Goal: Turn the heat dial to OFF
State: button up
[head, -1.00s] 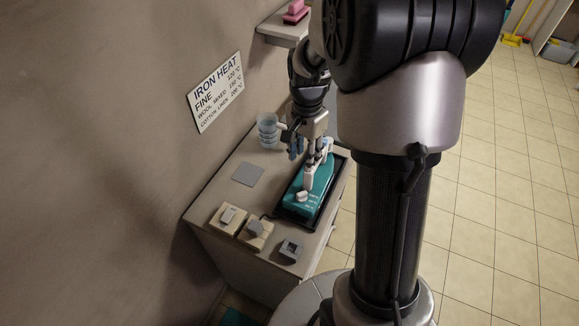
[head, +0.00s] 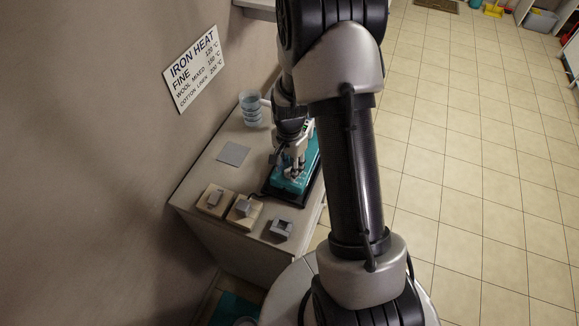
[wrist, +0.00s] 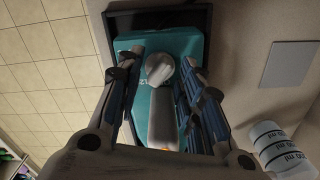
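The teal iron (head: 302,172) lies in a dark tray on the counter. In the wrist view the iron (wrist: 141,44) fills the middle, with its pale handle (wrist: 163,130) running toward me. The light grey heat dial (wrist: 160,68) sits at the handle's far end. My gripper (wrist: 157,66) is open, one finger left of the dial and one right of it, with gaps between. In the head view my gripper (head: 295,172) is over the front part of the iron and hides the dial. The dial's markings are mostly hidden.
The counter (head: 216,175) also holds a grey square plate (head: 233,153), stacked clear cups (head: 251,108), two wooden switch blocks (head: 216,200) and a grey box (head: 281,229). An IRON HEAT sign (head: 196,68) is on the wall.

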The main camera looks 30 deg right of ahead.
jog(key=shift+f, duration=0.15)
jog(key=shift+c, duration=0.3)
grip_shut()
